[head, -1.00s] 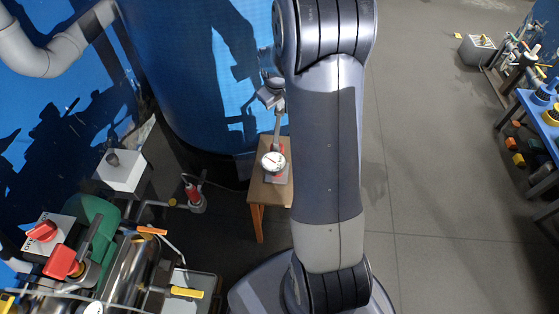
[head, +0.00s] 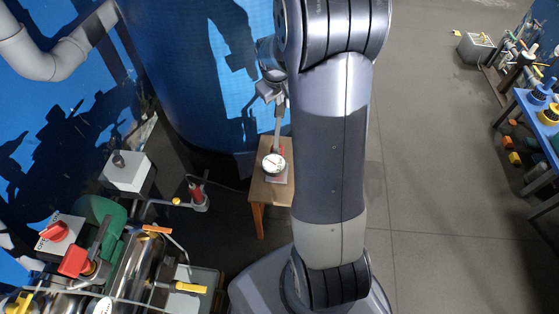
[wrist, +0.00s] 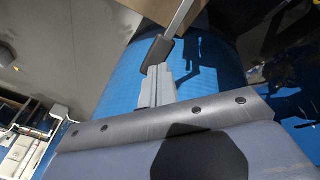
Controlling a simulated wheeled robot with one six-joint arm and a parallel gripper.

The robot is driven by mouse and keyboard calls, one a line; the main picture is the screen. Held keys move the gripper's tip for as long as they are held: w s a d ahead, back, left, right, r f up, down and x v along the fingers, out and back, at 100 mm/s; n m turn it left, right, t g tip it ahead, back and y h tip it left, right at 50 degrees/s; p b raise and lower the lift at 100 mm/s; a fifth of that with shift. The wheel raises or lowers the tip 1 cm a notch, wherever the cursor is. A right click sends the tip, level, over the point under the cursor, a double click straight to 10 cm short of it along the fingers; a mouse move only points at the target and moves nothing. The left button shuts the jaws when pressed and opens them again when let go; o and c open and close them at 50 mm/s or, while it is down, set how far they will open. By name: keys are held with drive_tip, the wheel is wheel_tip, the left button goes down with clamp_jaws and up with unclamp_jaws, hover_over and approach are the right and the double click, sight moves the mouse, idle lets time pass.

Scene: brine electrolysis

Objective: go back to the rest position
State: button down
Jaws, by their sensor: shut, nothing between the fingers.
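My gripper (head: 272,92) is seen small in the head view, left of my arm and in front of the blue tank. In the wrist view my gripper (wrist: 160,70) shows as two pale grey fingers lying together, with nothing between them. A grey lever (head: 278,128) with a dark end block stands by a round white gauge (head: 274,163) on a small wooden table (head: 257,190). In the wrist view the lever's dark block (wrist: 158,52) appears just beyond the fingertips. I cannot tell whether they touch.
A large blue tank (head: 185,75) stands behind the table. At lower left are a metal machine with a red knob (head: 54,231), a green part and a white box (head: 127,171). Blue benches (head: 535,115) stand at right. The grey floor (head: 430,170) between is clear.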

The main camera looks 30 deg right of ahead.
sight(280, 110)
drive_tip(key=shift+f, duration=0.1)
drive_tip(key=shift+b+x, duration=1.8)
drive_tip(key=shift+x, duration=0.9)
drive_tip(key=shift+s, duration=0.1)
